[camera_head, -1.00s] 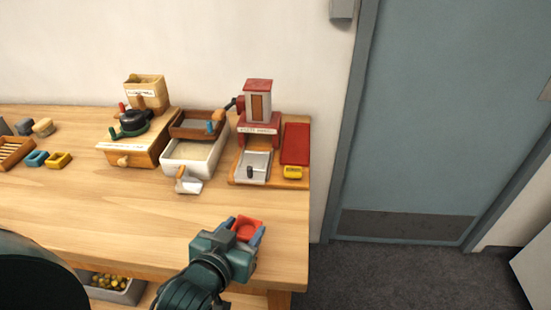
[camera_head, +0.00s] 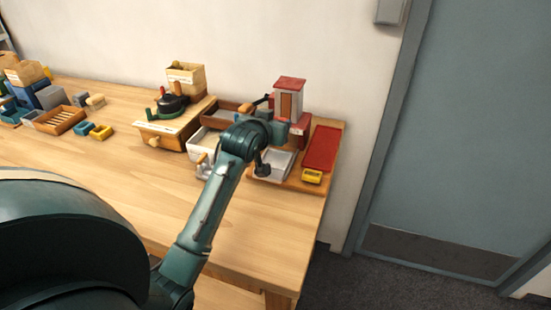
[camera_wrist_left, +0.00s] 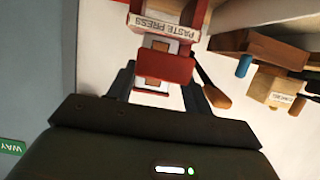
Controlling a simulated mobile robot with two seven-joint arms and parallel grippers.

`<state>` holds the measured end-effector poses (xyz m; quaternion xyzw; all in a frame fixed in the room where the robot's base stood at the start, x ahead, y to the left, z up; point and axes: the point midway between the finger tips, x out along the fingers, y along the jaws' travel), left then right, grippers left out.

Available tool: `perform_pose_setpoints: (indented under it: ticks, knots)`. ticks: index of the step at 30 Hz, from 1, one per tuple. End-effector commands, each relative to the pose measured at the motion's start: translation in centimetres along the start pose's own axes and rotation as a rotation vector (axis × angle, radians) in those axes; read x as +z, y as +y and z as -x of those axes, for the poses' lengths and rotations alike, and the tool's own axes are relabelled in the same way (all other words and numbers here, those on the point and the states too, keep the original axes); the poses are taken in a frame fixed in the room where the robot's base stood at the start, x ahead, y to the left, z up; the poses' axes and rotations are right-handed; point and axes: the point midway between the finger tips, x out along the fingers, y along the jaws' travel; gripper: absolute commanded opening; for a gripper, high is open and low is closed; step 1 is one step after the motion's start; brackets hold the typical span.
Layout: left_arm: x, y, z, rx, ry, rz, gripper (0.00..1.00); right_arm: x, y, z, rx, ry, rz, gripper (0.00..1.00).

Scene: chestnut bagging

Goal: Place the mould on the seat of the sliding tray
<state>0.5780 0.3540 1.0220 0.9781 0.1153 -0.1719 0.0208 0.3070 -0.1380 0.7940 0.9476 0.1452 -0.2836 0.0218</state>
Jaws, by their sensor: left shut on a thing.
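The paste press, a white tower with a red roof (camera_head: 290,84), stands at the table's right end. In front of it is the grey metal sliding tray (camera_head: 284,162), partly covered by my left arm. My left gripper (camera_head: 279,130) is over the press area, in front of the tower's red base. In the left wrist view its fingers (camera_wrist_left: 158,82) are shut on the red mould (camera_wrist_left: 181,67), with the press and its label (camera_wrist_left: 163,28) close behind. The mould is hidden in the head view, and its red blends with the press. My right gripper is not in view.
A long red plate (camera_head: 322,149) and a yellow block (camera_head: 312,176) lie right of the tray. A white bin (camera_head: 200,142) and a wooden box with a kettle-like black pot (camera_head: 172,104) stand left. The front of the table (camera_head: 240,225) is clear.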

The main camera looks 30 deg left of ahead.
Motion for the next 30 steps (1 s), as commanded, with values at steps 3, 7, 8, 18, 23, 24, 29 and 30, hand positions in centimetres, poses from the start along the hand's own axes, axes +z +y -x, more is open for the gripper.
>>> perform_pose_setpoints:
  ticks: [3,7,8,18,23,24,29,30]
  knots:
    - [2.1,-0.1,-0.9,-0.002,-0.009,0.000,0.23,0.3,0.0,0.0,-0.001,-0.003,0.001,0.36]
    - [4.2,-0.1,-1.6,-0.002,-0.005,0.000,0.23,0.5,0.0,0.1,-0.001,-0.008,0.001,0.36]
    - [4.6,-0.1,-1.7,-0.002,-0.005,0.000,0.23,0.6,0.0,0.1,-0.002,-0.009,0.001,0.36]
    - [8.4,-0.1,-3.1,-0.002,-0.005,0.000,0.23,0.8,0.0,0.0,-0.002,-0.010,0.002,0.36]
    - [8.9,-0.1,-3.3,-0.001,-0.001,-0.001,0.23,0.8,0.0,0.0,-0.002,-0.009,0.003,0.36]
    - [8.9,-0.1,-3.3,-0.001,-0.001,-0.001,0.23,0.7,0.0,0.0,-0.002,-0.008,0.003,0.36]
    - [8.9,0.0,-3.3,-0.001,-0.001,-0.001,0.23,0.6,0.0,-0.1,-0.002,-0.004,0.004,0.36]
    - [9.1,0.0,-3.3,-0.001,-0.001,0.000,0.23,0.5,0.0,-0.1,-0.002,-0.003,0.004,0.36]
